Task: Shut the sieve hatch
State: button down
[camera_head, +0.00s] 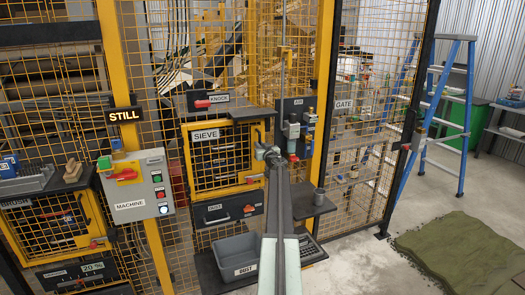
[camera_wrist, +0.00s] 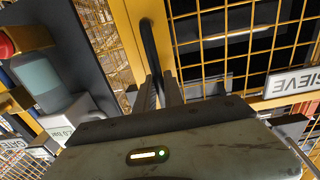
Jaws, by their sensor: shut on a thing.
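The sieve hatch (camera_head: 186,160) is a yellow-framed mesh door with a SIEVE label, left of my gripper in the head view. In the wrist view its yellow frame (camera_wrist: 190,22) and mesh fill the top, with the label at the right. A black bar handle (camera_wrist: 150,45) stands on the frame's upright. My gripper (camera_wrist: 158,92) is shut on this handle, its two dark fingers on either side of the bar. In the head view my gripper (camera_head: 265,152) is at the hatch's right edge. I cannot tell whether the hatch stands slightly ajar.
A machine panel (camera_head: 130,190) with a STILL sign is at left. The air unit (camera_head: 292,130) with its valves is close right of my gripper. A grey bin (camera_head: 222,254) sits below the hatch.

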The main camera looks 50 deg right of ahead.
jog(key=shift+w+d+r, duration=0.1)
jog(key=shift+d, duration=0.2)
jog(key=c, duration=1.5)
grip_release()
jog(key=shift+d, duration=0.1)
jog(key=shift+o, duration=0.2)
jog(key=v, duration=0.8)
jog(key=shift+w, duration=0.2)
